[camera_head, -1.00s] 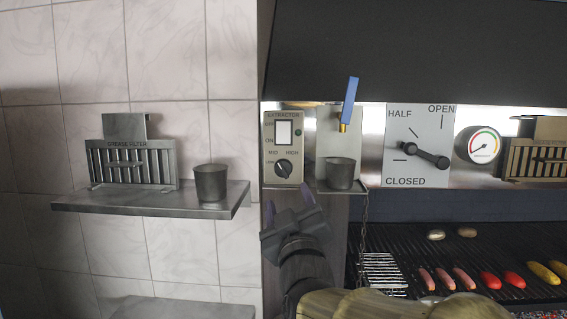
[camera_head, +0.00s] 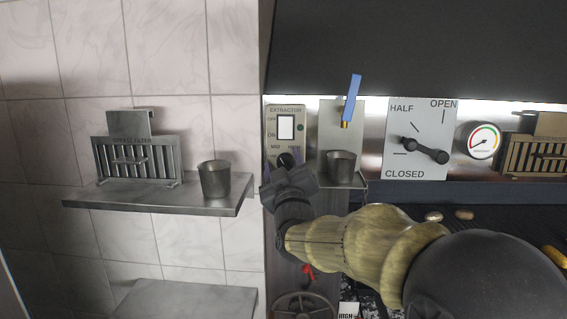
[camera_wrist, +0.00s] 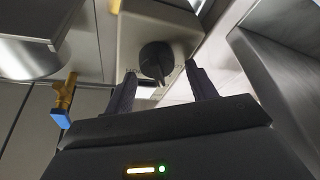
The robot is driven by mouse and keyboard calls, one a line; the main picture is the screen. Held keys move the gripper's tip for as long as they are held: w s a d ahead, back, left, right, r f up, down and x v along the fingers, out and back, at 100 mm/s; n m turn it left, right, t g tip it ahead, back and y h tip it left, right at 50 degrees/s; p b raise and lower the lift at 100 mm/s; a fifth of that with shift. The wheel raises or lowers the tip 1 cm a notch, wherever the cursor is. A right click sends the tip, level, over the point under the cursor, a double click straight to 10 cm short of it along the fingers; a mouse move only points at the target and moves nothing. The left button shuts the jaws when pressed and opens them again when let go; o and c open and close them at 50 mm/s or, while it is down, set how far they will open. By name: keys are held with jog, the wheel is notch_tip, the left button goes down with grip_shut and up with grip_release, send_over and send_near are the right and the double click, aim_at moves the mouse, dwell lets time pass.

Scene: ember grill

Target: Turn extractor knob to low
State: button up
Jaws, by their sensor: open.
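The extractor panel (camera_head: 271,146) is a grey plate on the metal post left of the hood, with a white switch, OFF and ON marks and a green light. Its black round knob (camera_head: 285,159) sits at the lower part, below the MID and HIGH marks, partly hidden by my gripper (camera_head: 285,170). In the wrist view the knob (camera_wrist: 157,60) shows just beyond and between the two fingertips of my gripper (camera_wrist: 161,75). The fingers are apart and open, with a gap to the knob on each side. I cannot tell the pointer's exact setting.
A metal cup (camera_head: 341,164) stands on a small ledge under a blue-handled tap (camera_head: 351,98), close right of the panel. A shelf (camera_head: 150,199) with a grease filter (camera_head: 100,158) and another cup (camera_head: 214,180) is at left. A damper lever (camera_head: 427,151) is further right.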

jog(key=c, duration=1)
jog(key=shift+o, duration=0.2)
jog(key=shift+f+n, duration=0.1)
jog(key=shift+n, duration=0.2)
jog(key=n+g+y+b, duration=0.1)
jog(key=n, duration=0.1)
jog(key=n+b, duration=0.2)
jog(key=n, duration=0.1)
jog(key=n+g+y+b, duration=0.1)
jog(key=n+b, duration=0.1)
jog(key=n, duration=0.1)
jog(key=shift+f+g+y, duration=0.15)
jog(key=shift+g+y, duration=0.15)
jog(key=n+g+b, duration=0.1)
jog(key=n, duration=0.1)
jog(key=shift+n, duration=0.3)
jog(key=shift+n+g, duration=0.5)
jog(key=shift+n, duration=0.8)
